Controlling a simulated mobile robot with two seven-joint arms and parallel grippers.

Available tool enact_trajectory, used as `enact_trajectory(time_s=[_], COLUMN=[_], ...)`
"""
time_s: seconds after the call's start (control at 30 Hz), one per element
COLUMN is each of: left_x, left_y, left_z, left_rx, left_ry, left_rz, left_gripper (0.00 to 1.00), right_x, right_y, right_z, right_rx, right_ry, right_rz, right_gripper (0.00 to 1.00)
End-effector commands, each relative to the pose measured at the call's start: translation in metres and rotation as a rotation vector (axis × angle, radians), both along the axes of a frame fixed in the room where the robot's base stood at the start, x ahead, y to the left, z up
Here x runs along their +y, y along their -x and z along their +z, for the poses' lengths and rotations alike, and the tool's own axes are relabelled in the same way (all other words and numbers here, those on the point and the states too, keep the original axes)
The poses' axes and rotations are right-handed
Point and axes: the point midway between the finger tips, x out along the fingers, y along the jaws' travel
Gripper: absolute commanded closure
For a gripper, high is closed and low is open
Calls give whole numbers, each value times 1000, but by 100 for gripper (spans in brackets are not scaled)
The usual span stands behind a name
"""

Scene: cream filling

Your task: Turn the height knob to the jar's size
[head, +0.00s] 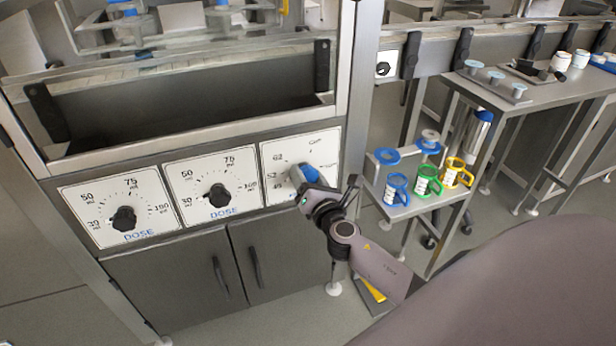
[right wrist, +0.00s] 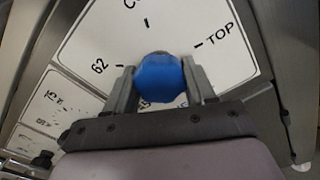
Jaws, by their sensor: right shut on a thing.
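The height knob (right wrist: 158,77) is blue, on a white dial plate (head: 330,145) at the right end of the machine's panel row. My right gripper (head: 307,180) is shut on it; in the right wrist view the two fingers (right wrist: 160,90) stand on either side of the knob. The marks "62" and "TOP" show around the knob in that view. The knob's pointer is hidden, so I cannot tell its setting. No jar is clearly seen at the machine. My left gripper is not in view.
Two DOSE dials with black knobs (head: 124,218) (head: 218,195) sit left of the height dial. Cabinet doors (head: 240,265) are below. A steel table (head: 540,100) stands at the right.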

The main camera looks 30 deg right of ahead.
Motion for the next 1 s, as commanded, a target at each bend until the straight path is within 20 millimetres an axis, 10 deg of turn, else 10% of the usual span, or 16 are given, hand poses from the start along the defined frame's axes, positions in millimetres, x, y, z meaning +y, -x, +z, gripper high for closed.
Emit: enact_trajectory(time_s=[0.2, 0.23, 0.3, 0.67, 1.0], left_x=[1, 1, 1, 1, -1], left_y=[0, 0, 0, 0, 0], left_z=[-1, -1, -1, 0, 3], left_rx=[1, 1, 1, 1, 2], left_ry=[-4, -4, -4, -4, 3], left_rz=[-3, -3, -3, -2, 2], left_gripper=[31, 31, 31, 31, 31], right_x=[6, 5, 5, 3, 13], right_y=[1, 1, 1, 4, 45], right_z=[-5, -5, -5, -2, -3], right_rx=[8, 8, 8, 4, 6], right_ry=[-5, -5, -5, -3, -3], right_rz=[12, 12, 11, 4, 6], right_gripper=[76, 39, 21, 21, 21])
